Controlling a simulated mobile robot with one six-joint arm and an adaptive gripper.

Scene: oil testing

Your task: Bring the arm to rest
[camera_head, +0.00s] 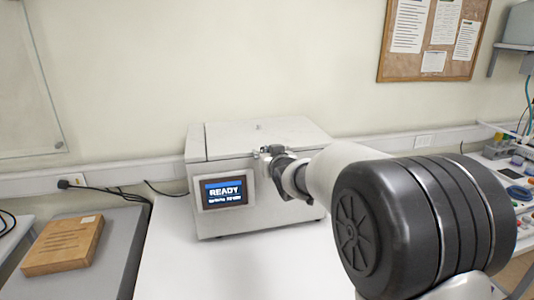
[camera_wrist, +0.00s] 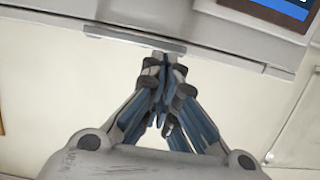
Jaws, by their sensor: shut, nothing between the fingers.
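My arm (camera_head: 345,172) reaches from the right foreground toward a white box-shaped machine on the table, in the head view. The machine (camera_head: 250,221) has its lid down and a screen (camera_head: 224,193) that reads READY. My gripper is at the machine's front upper edge in the head view, mostly hidden by my wrist. In the wrist view my gripper (camera_wrist: 165,65) is shut with nothing between its fingers. Its tips are close to a grey handle strip (camera_wrist: 134,38) on the machine's front; I cannot tell whether they touch. The screen also shows at the corner of the wrist view (camera_wrist: 275,10).
The white table (camera_head: 178,255) is bare to the left of the machine. A cardboard box (camera_head: 63,245) lies on a grey surface at left. A cork board (camera_head: 433,38) hangs on the wall. A bench with cables and small parts (camera_head: 518,190) stands at right.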

